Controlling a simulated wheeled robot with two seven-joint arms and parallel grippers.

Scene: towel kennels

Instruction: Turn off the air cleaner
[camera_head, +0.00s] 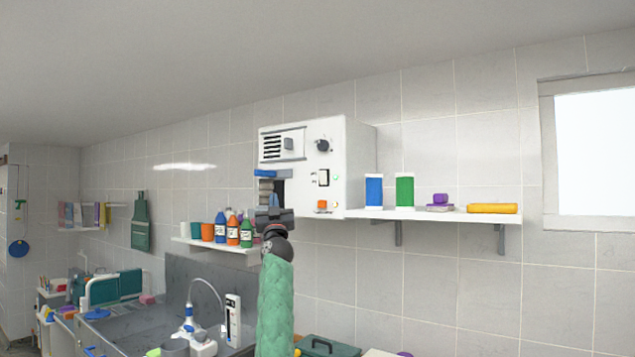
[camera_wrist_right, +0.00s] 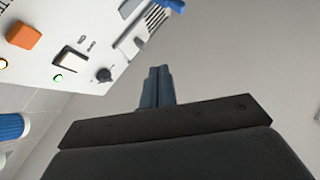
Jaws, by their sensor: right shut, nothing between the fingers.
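The air cleaner (camera_head: 361,165) is a white box on the wall shelf, with a vent grille, a black knob (camera_head: 322,145), a dark-framed white rocker switch (camera_head: 323,177) and an orange button (camera_head: 322,205). My left gripper is out of view.
The shelf (camera_head: 420,215) right of the cleaner holds a blue can (camera_head: 374,190), a green can (camera_head: 404,190) and purple and yellow items. Several bottles stand on a lower shelf to the left. A sink counter lies below left. A blue item (camera_head: 270,173) shows just above my fingers.

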